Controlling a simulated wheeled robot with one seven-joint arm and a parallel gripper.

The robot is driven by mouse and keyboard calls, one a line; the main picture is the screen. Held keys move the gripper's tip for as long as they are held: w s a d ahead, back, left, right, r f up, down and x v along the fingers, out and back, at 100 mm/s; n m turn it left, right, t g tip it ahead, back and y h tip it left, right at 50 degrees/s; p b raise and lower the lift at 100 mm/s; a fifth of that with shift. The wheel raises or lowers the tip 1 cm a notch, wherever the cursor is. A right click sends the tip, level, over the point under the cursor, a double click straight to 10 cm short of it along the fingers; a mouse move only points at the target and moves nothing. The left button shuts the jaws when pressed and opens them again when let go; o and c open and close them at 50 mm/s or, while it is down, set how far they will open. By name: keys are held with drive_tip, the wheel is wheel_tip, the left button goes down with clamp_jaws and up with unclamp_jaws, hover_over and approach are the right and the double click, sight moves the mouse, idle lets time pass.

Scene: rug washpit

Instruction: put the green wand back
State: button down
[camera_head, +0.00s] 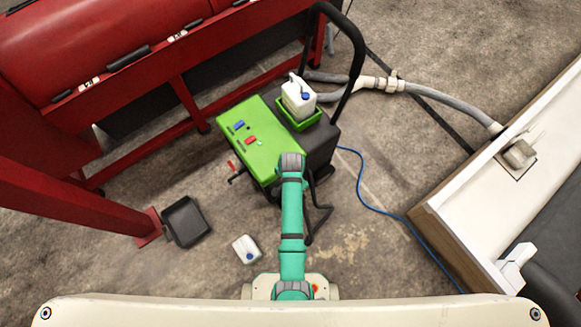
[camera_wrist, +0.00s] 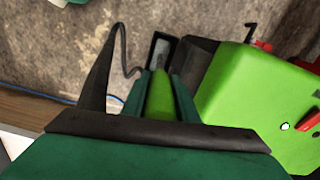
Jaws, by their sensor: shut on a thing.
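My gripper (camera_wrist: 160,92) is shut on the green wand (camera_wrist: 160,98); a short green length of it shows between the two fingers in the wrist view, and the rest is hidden. In the head view the arm's end (camera_head: 291,163) is over the near right edge of the green-topped machine (camera_head: 240,127), and the wand cannot be made out there. In the wrist view a small dark open box (camera_wrist: 158,50) with a grey inside lies just beyond the fingertips, beside the machine's green top (camera_wrist: 240,88). I cannot tell whether the wand touches it.
A white jug (camera_head: 299,97) stands in a green tray on the machine. A white can (camera_head: 246,249) and a black pan (camera_head: 185,221) are on the floor. A blue cable (camera_head: 375,208) runs right, toward the white-topped pit wall (camera_head: 470,200).

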drive_tip(key=shift+w+a+f, duration=0.1)
drive_tip(key=shift+f, duration=1.7)
drive_tip(key=c, duration=1.4)
unclamp_jaws()
wheel_tip(320, 180, up, 12)
drive_tip(key=shift+r, duration=0.15)
